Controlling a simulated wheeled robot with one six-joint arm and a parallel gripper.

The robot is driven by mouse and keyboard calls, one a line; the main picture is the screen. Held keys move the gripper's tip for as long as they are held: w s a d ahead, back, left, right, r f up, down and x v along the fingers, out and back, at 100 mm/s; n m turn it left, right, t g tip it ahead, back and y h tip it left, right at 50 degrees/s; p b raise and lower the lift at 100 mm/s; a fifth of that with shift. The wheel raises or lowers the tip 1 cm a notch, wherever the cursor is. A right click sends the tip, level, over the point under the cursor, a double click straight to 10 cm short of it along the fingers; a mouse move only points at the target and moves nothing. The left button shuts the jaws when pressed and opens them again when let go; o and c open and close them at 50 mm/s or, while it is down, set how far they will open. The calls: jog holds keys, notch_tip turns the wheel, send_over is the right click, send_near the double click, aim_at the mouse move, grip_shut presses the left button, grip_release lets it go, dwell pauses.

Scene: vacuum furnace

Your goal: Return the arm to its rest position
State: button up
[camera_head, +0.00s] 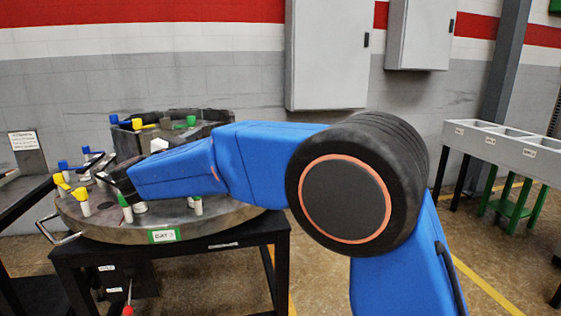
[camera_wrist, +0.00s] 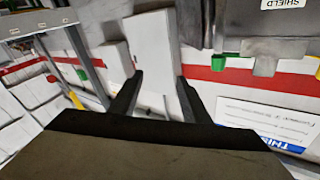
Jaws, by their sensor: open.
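My blue arm reaches left across the head view, over the round metal plate (camera_head: 215,228) on the black table. My gripper (camera_head: 118,180) is at the plate's left part, seen small and dark among the coloured-capped pegs. In the wrist view my gripper (camera_wrist: 155,95) shows two dark fingers spread apart, with nothing between them. The wrist view is tilted and looks past the fingers toward the wall and a white cabinet (camera_wrist: 155,60). Part of the plate and some pegs are hidden behind my arm.
Yellow-capped pegs (camera_head: 81,198) and blue-capped pegs (camera_head: 63,166) stand close around my gripper. A dark drum-like block (camera_head: 185,132) with coloured valves stands behind. Grey wall cabinets (camera_head: 325,55) hang at the back. A bin table (camera_head: 500,142) stands right, with open floor before it.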

jog(key=w+d+r+n+t+y, duration=0.2)
jog(key=w+d+r+n+y, duration=0.2)
jog(key=d+r+y, duration=0.6)
jog(key=s+d+f+n+g+y, duration=0.2)
jog(key=s+d+f+n+g, duration=0.15)
jog(key=d, duration=0.65)
jog(key=s+d+f+g+h, duration=0.1)
jog(key=s+d+f+g, duration=0.3)
jog(key=s+d+f, duration=0.6)
jog(key=s+d+f+g+h, duration=0.2)
jog(key=s+d+f, duration=0.9)
jog(key=s, duration=0.6)
jog(key=s+d+f+g+h, duration=0.2)
jog(key=s+d+f+g, duration=0.3)
jog(key=s+d+f, duration=0.6)
jog(key=s, duration=0.3)
jog(key=shift+s+g, duration=0.3)
jog(key=shift+g, duration=0.05)
jog(key=shift+d, duration=0.1)
